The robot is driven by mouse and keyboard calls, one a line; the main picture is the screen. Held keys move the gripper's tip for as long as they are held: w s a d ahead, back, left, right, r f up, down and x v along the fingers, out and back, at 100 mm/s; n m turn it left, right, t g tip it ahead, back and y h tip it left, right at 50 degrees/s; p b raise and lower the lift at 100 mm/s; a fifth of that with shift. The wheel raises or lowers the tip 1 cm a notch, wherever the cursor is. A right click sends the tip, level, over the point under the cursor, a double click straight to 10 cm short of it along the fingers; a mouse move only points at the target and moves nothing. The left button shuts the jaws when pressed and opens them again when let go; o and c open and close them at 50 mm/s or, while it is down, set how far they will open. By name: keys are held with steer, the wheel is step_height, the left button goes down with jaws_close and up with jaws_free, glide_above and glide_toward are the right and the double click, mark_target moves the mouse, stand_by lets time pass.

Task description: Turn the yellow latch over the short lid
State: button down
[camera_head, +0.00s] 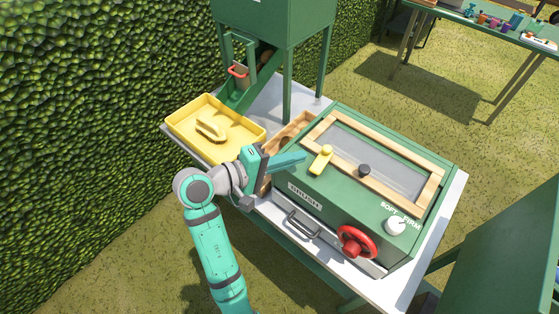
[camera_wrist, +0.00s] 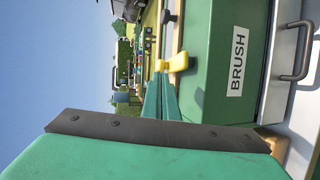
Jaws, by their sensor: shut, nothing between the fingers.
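The yellow latch (camera_head: 319,163) sits at the front left edge of the wood-framed lid (camera_head: 390,150) on top of the green brush machine (camera_head: 305,180). Its knobbed end points toward the lid's frame; how far it overlaps the frame is hard to tell. My gripper (camera_head: 303,156) is shut and empty, its fingertips just left of the latch. In the wrist view, the latch (camera_wrist: 178,62) shows beside the tips of the teal fingers (camera_wrist: 160,82). I cannot tell whether they touch it.
A dark knob (camera_head: 364,170) sits on the lid's front side. A red wheel (camera_head: 355,242), a white dial (camera_head: 396,225) and a grey handle (camera_head: 303,224) are on the machine. A yellow tray (camera_head: 180,123) stands left, below a green hopper (camera_head: 280,15).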

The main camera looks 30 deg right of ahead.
mark_target(326, 151)
steer(key=shift+x, duration=3.1)
steer(key=shift+d+m+g, duration=0.45)
steer(key=shift+m+g, duration=0.05)
steer(key=shift+g, duration=0.2)
steer(key=shift+s+d+f, duration=0.1)
steer(key=shift+s+d, duration=0.05)
steer(key=v, duration=1.4)
steer(key=shift+w+a, duration=0.3)
steer(key=shift+a, duration=0.05)
